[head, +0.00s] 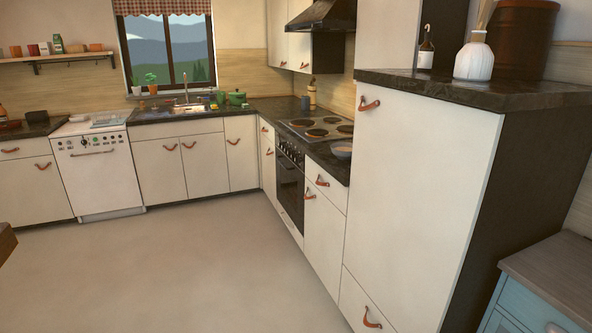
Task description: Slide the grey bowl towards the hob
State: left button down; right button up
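In the head view a small grey bowl (342,150) sits on the dark countertop (325,162), at the right end of the counter run, close to the tall white cabinet. The hob (317,129), with several dark round plates with reddish-brown centres, is set in the same counter just beyond the bowl. A short strip of counter lies between them. Neither of my grippers shows in this view.
The tall white cabinet (419,179) stands right of the bowl, with a white vase (474,62) on top. An oven (290,179) is below the hob and a range hood (323,16) above. The floor (190,270) is clear.

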aim_at(343, 150)
jog(key=i+j+z, duration=0.1)
jog(key=i+z, duration=0.2)
jog(key=i, duration=0.25)
jog(key=i+j+z, duration=0.3)
jog(key=i, duration=0.2)
jog(key=i+j+z, duration=0.3)
jog(key=i, duration=0.25)
